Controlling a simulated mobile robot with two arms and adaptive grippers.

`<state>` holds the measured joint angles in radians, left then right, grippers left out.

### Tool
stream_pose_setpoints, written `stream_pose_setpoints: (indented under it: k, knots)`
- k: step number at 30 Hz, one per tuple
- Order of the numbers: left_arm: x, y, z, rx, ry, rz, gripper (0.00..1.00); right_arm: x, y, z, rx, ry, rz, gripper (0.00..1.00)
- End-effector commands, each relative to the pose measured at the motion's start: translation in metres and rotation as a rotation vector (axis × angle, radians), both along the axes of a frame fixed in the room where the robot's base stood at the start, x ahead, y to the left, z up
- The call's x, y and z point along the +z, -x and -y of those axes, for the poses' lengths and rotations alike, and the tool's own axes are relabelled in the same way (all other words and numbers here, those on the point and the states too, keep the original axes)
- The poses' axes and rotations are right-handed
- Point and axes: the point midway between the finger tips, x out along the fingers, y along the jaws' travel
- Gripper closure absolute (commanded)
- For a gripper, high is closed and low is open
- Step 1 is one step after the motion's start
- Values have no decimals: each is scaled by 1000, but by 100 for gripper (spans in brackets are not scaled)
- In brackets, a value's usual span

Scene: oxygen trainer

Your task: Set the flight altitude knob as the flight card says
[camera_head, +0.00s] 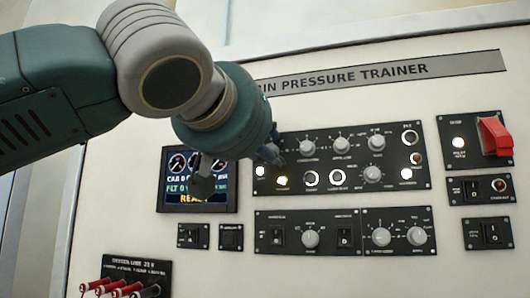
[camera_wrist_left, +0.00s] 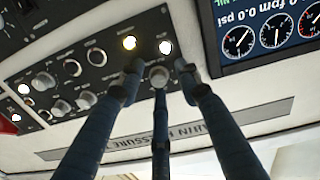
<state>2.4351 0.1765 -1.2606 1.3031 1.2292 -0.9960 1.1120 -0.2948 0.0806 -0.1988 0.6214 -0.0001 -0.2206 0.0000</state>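My left gripper (camera_head: 240,168) reaches in from the left and hangs in front of the left end of the main knob panel (camera_head: 320,192). In the left wrist view, which looks upside down, its three dark fingers (camera_wrist_left: 158,80) are spread around a grey round knob (camera_wrist_left: 158,76). Gaps show beside the knob, so the fingers look open; whether one touches it I cannot tell. In the head view this knob is hidden behind the gripper. Its label is unreadable, so I cannot confirm it is the flight altitude knob. No flight card is visible. My right gripper is not in view.
The display (camera_head: 170,208), partly covered by the gripper, shows CAB and FLT lines and READY. Other knobs (camera_head: 341,145) and lit white and yellow lamps (camera_head: 282,180) are close by. A red guarded switch (camera_head: 495,136) is at the right; red-tipped levers (camera_head: 120,289) are at lower left.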

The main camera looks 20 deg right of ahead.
Motion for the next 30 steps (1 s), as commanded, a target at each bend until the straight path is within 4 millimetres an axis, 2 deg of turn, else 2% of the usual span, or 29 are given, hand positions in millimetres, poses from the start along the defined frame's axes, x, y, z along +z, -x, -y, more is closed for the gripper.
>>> stream_pose_setpoints:
  k: [1,5,10,18,30]
  knots:
    - [0,0,0,0,0,0,66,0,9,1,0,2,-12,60]
    - [0,0,0,-1,0,0,68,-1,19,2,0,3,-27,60]
    - [0,0,0,-1,0,0,100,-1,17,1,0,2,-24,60]
    - [0,0,0,0,-9,6,100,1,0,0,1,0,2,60]
    - [2,-1,1,-3,-179,118,100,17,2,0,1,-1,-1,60]
